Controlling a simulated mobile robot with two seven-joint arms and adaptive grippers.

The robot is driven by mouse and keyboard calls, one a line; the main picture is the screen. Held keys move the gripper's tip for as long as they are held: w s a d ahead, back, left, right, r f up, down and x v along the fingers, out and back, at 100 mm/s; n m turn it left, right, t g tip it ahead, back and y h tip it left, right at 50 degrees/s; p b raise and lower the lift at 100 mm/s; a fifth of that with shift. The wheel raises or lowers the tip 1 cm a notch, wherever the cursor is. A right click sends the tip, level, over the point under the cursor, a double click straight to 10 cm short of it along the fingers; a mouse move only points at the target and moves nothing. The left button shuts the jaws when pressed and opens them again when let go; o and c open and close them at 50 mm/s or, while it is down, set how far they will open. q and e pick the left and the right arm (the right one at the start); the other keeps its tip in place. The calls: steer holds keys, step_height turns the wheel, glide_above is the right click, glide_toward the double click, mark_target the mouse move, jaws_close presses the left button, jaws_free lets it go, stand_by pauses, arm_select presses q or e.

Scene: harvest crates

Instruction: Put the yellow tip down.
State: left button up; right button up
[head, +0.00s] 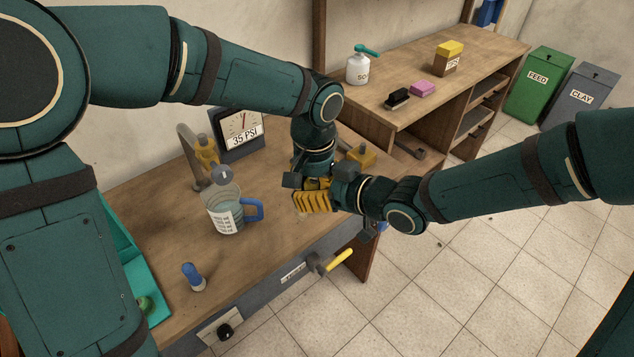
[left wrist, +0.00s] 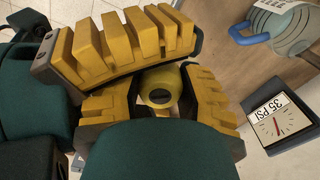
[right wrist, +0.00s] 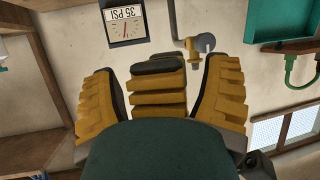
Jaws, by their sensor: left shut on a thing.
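The yellow tip (left wrist: 158,88) is a round yellow piece with a dark slot in its end. It shows between the fingers of my left gripper (left wrist: 158,100), which is shut on it. In the head view the left gripper hangs above the right end of the workbench (head: 180,265), and the tip cannot be made out there. My right gripper (head: 315,200) is close to the left one and partly overlaps it. In the right wrist view its fingers (right wrist: 160,78) stand apart, with nothing seen held.
A clear jug (head: 226,212) with a blue handle, a blue-topped piece (head: 193,277) and a 35 PSI gauge (head: 240,131) stand on the bench. A yellow lever (head: 340,261) sticks out in front. A second table (head: 440,85) holds a soap bottle (head: 359,67). The bench's front middle is bare.

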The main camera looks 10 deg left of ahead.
steer(key=c, duration=1.2)
arm_select(q)
steer(key=o, duration=0.9)
arm_select(e)
jaws_close()
